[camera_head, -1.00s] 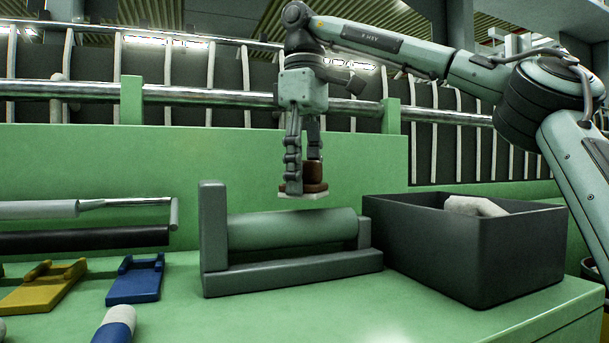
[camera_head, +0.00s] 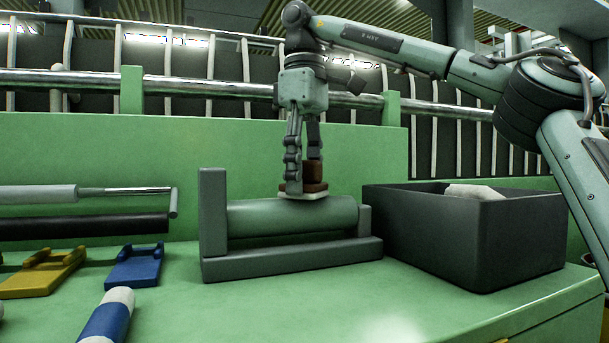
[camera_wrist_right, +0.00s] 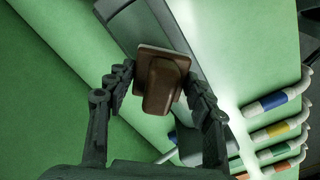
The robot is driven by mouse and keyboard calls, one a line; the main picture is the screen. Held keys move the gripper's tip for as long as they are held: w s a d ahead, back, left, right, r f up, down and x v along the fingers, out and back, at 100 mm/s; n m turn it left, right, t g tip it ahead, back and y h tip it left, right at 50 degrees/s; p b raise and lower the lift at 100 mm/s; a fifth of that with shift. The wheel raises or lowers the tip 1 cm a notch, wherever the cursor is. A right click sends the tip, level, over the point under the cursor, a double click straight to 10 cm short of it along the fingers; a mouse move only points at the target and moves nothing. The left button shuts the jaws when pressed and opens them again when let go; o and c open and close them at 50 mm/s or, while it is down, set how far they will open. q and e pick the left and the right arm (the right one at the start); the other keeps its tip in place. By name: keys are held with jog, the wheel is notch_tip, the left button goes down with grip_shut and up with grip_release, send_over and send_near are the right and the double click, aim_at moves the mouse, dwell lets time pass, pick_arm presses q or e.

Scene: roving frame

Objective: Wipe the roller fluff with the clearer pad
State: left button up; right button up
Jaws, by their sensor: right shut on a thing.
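My right gripper (camera_head: 303,180) is shut on the clearer pad (camera_head: 312,174), a brown block with a pale underside. The roller lies across a grey stand (camera_head: 213,225). In the right wrist view the pad (camera_wrist_right: 158,85) sits between the two fingers. I cannot make out any fluff on the roller. My left gripper is not in view.
A dark grey bin (camera_head: 430,240) with a pale item (camera_head: 472,191) inside stands just right of the stand. Yellow (camera_head: 42,275) and blue (camera_head: 135,268) holders and a blue-and-white cylinder (camera_head: 108,318) lie at left. Bars run behind them.

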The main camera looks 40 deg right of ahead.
jog(key=shift+a, duration=0.1)
jog(key=shift+w+a+f+b, duration=0.1)
jog(key=shift+w+a+b, duration=0.05)
jog(key=shift+a+b, duration=0.35)
jog(key=shift+w+a+b, duration=0.15)
jog(key=shift+a+b, duration=0.2)
jog(key=shift+a, duration=0.2)
jog(key=shift+w+a+r+b, duration=0.1)
jog(key=shift+a+b, duration=0.05)
jog(key=shift+a, duration=0.3)
jog(key=shift+w+a+r+b, duration=0.1)
jog(key=shift+a+b, duration=0.05)
jog(key=shift+a, duration=0.3)
jog(key=shift+w+a+f+b, duration=0.1)
jog(key=shift+a+f+b, duration=0.05)
jog(key=shift+a+b, duration=0.25)
jog(key=shift+w+a+b, duration=0.25)
jog(key=shift+a+b, duration=0.2)
jog(key=shift+a, duration=0.65)
jog(key=shift+w+a, duration=0.1)
jog(key=shift+a, duration=0.35)
